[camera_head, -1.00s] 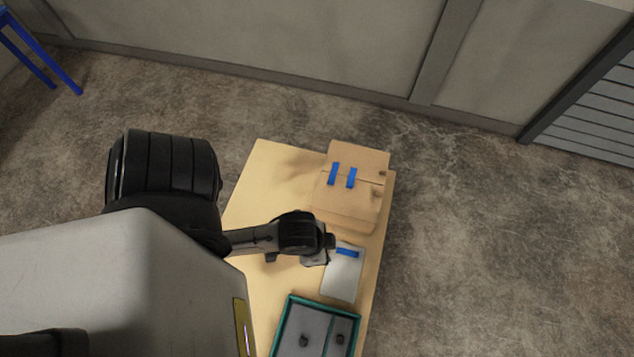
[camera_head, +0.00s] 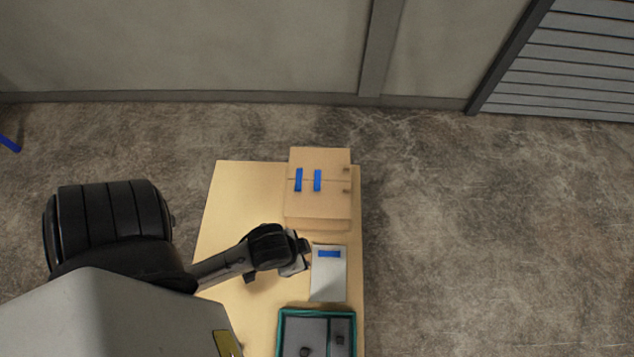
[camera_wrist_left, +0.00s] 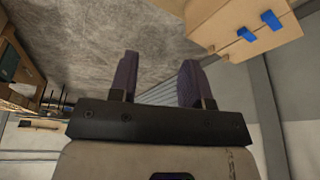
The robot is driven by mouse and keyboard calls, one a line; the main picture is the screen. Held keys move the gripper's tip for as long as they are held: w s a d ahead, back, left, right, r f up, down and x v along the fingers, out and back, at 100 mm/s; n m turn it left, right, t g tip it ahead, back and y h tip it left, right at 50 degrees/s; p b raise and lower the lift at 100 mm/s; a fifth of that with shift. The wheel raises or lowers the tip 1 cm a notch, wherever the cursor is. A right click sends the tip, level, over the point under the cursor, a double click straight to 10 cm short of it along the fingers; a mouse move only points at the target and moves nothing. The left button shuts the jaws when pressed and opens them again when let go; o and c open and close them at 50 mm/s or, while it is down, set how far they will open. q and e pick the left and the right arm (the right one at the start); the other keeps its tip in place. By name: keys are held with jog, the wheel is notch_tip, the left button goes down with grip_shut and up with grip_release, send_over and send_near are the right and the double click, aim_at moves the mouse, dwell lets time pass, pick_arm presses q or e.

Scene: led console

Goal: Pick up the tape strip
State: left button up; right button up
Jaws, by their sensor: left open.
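A blue tape strip (camera_head: 329,254) lies across the upper end of a light grey plate (camera_head: 328,283) on the wooden table. My left gripper (camera_head: 304,254) is just left of that plate in the head view, close to the strip. In the left wrist view my left gripper (camera_wrist_left: 157,80) has its two dark fingers apart with nothing between them. Two more blue strips (camera_head: 299,180) (camera_head: 317,181) are stuck on top of the cardboard box; they also show in the wrist view (camera_wrist_left: 271,20). My right gripper is not in view.
The cardboard box (camera_head: 318,212) stands at the table's far end, beyond the plate. A teal-rimmed tray (camera_head: 282,318) with dark compartments is at the near end. The table (camera_head: 240,190) is bare at its far left.

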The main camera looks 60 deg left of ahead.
pick_arm(q)
jog(key=shift+o, duration=1)
jog(key=shift+d, duration=0.1)
